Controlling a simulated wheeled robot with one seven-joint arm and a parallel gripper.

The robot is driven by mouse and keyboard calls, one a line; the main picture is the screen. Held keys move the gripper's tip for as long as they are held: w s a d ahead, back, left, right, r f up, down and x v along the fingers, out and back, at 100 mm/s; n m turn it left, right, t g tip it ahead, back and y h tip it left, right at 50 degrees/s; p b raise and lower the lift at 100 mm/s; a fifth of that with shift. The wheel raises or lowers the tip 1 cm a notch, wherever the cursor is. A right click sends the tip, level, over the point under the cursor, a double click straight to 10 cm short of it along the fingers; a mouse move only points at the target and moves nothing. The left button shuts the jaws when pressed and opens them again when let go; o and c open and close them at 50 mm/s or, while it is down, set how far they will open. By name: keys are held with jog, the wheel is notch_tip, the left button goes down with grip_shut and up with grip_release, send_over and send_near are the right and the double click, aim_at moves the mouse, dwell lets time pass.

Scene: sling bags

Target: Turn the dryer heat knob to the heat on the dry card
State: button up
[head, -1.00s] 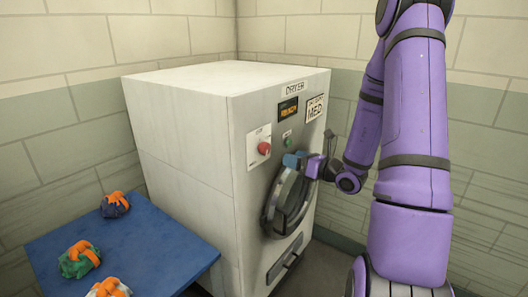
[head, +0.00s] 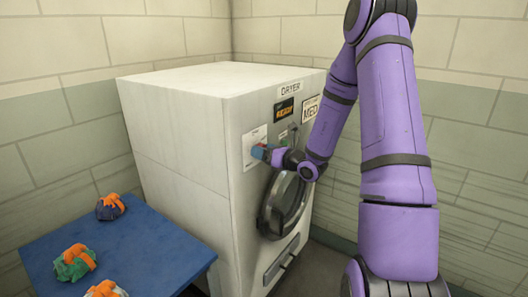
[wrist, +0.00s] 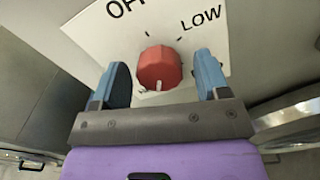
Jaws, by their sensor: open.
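The red heat knob (wrist: 160,68) sits on a white dial plate (wrist: 88,28) in the wrist view, with OFF and LOW readable at the top. A pale mark shows at the knob's lower edge. My gripper (wrist: 162,72) is open, one blue finger on each side of the knob, with gaps showing. In the head view my gripper (head: 262,153) is at the dial plate (head: 254,138) and hides the knob. The dry card (head: 311,108) on the dryer front (head: 236,215) reads MED in its large line; its small line is hard to read.
A dark display (head: 285,110) with amber text sits left of the card, under a DRYER label (head: 290,89). The round dryer door (head: 268,208) is below my gripper. A blue table (head: 165,262) at left holds several bags with orange straps.

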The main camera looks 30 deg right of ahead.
jog(key=c, duration=0.9)
jog(key=shift+c, duration=0.2)
jog(key=shift+n, duration=6.9)
